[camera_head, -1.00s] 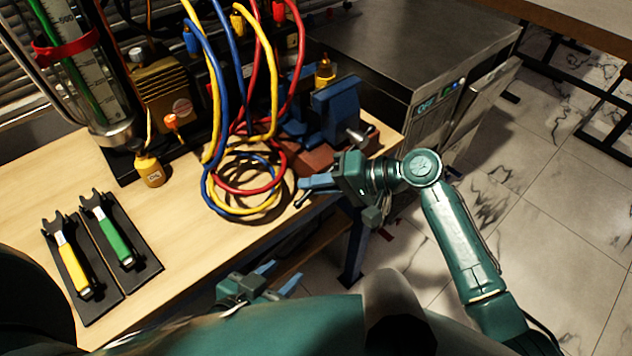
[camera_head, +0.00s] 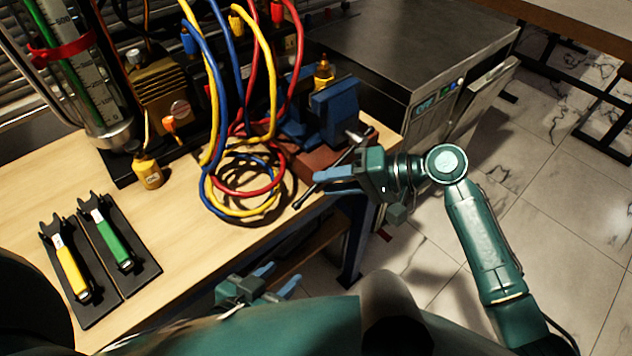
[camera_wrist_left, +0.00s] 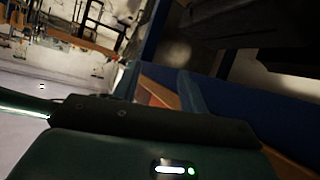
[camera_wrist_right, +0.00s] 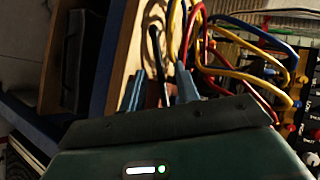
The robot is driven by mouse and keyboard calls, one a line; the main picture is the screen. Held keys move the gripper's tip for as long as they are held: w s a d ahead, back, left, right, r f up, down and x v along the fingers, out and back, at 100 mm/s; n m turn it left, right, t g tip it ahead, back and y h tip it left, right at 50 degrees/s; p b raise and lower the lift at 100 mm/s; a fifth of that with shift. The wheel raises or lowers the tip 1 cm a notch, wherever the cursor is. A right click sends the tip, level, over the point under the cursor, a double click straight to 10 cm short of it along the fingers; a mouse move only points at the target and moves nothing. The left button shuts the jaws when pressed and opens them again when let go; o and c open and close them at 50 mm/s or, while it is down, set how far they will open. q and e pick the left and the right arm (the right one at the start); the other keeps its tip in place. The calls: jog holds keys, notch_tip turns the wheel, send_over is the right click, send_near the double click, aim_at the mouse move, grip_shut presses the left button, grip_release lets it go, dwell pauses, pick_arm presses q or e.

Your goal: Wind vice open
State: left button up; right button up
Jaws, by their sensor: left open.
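The blue vice (camera_head: 335,112) stands on a reddish-brown base at the bench's front right corner. Its dark handle bar (camera_head: 306,197) slants down-left past the bench's front edge, and the bar also shows in the right wrist view (camera_wrist_right: 155,48). My right gripper (camera_head: 322,180) is at the bar, with its blue fingers pointing left. In the right wrist view its fingers are apart, with the bar seen between them; contact cannot be told. My left gripper (camera_head: 280,278) is open and empty, low in front of the bench, away from the vice.
Looped red, yellow and blue cables (camera_head: 245,190) lie just left of the vice. An oil bottle (camera_head: 147,170) and two tools on black holders (camera_head: 120,245) are farther left. A grey metal cabinet (camera_head: 410,60) stands behind right.

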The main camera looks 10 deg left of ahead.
jog(key=v, duration=0.9)
pick_arm(q)
jog(key=shift+c, duration=0.2)
pick_arm(e)
jog(key=shift+r, duration=0.1)
